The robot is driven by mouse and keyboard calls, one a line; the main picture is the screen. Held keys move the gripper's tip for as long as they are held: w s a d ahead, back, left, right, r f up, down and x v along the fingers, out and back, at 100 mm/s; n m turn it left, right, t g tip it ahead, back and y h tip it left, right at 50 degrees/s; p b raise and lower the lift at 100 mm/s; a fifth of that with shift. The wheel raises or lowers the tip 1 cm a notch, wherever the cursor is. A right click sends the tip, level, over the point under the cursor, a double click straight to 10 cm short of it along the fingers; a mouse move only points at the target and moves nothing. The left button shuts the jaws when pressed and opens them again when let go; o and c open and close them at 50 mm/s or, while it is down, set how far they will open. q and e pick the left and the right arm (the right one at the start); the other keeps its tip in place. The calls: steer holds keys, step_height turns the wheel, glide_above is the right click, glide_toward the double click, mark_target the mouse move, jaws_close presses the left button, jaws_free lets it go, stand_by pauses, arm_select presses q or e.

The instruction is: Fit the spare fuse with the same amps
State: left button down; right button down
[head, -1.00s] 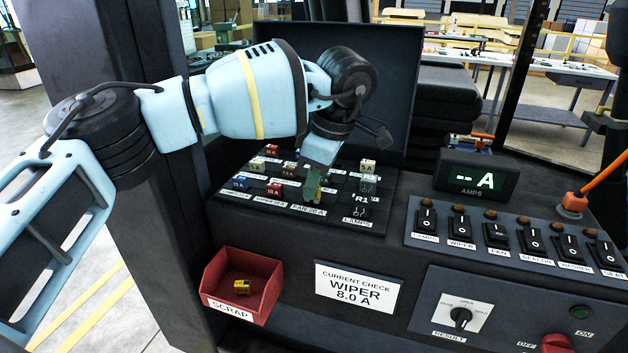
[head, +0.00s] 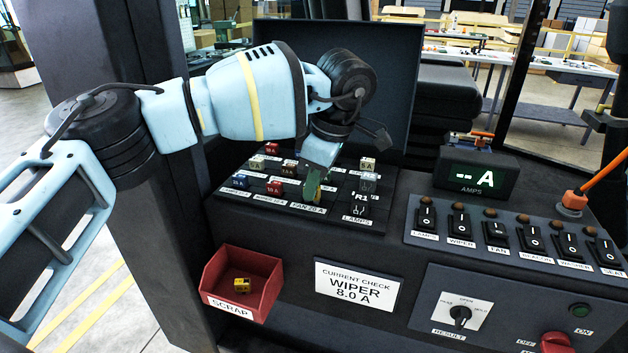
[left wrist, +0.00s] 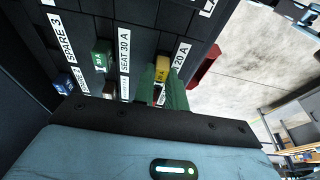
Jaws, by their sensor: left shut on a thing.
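My left gripper (head: 313,188) is over the front of the black fuse panel (head: 226,196), just above the FAN 20 A label. Its green fingers are shut on a yellow fuse (left wrist: 161,76), which shows between them in the left wrist view beside a 20 A label. The fingers hide most of this fuse, so I cannot tell whether it is fully seated. Another yellow fuse (head: 242,285) lies in the red SCRAP bin (head: 265,303). Red, blue, white and other fuses, such as a blue one (head: 240,181), sit in the panel. My right gripper is out of view.
A display (head: 476,178) reads "-- A". A card (head: 357,287) reads CURRENT CHECK WIPER 8.0 A. A row of labelled switches (head: 496,233), a RESULT knob (head: 460,316) and a red OFF/ON knob (head: 557,343) are at right. The upright lid (head: 385,60) stands behind the panel.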

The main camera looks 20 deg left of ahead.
arm_select(q)
steer(key=shift+f, duration=0.25)
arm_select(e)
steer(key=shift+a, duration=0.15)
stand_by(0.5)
arm_select(q)
steer(key=c, duration=1.3)
jaws_free()
steer(key=shift+c, duration=0.2)
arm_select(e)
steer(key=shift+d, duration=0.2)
